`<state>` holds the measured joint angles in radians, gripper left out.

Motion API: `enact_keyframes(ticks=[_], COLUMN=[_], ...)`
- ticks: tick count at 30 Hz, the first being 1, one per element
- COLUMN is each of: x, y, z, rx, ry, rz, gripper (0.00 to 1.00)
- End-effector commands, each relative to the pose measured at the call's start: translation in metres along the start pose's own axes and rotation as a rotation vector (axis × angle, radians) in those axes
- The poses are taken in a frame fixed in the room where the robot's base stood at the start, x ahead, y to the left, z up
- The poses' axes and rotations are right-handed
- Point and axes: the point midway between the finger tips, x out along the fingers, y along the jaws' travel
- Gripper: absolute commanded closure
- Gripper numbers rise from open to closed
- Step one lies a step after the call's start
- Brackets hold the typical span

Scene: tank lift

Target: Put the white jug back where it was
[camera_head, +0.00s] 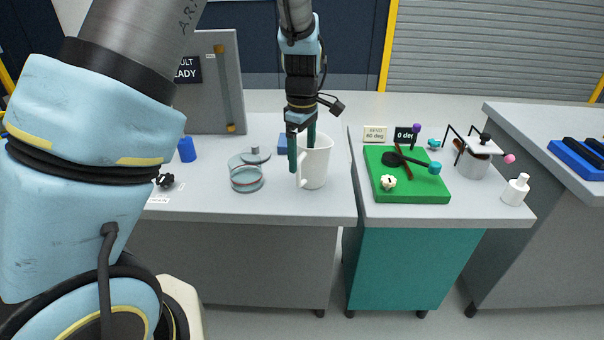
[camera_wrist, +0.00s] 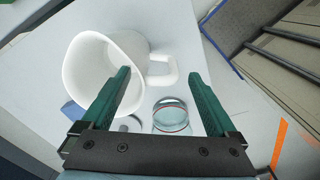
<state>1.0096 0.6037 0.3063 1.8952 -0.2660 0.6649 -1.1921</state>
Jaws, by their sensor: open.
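The white jug (camera_head: 317,162) stands upright on the grey counter, near its right edge. In the wrist view the jug (camera_wrist: 92,65) shows its open mouth, with the handle (camera_wrist: 165,72) on its right side. My gripper (camera_head: 301,160) is at the jug, fingers pointing down. In the wrist view my gripper (camera_wrist: 160,80) has its two green fingers wide apart. One finger overlaps the jug's mouth and rim, and the other is beyond the handle, over the counter. The handle lies between the fingers, and I cannot tell whether either finger touches the jug.
A blue cylinder (camera_head: 187,149) stands farther left. Across a narrow gap, a green board (camera_head: 421,186) holds small objects. The counter's front is clear.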

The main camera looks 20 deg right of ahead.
Motion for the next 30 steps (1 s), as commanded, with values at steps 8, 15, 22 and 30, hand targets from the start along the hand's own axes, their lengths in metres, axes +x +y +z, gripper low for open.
enact_keyframes(ticks=[8, 15, 22, 30], x=[-0.042, -0.050, -0.053, -0.059], y=[0.000, 0.000, -0.031, -0.154], z=[0.000, 0.000, -0.038, -0.121], rx=[0.000, -0.001, 0.057, 0.342], ry=[0.000, 0.000, -0.008, 0.014], rz=[0.002, -0.001, 0.010, 0.054], gripper=[0.06, 0.06, 0.06, 0.06])
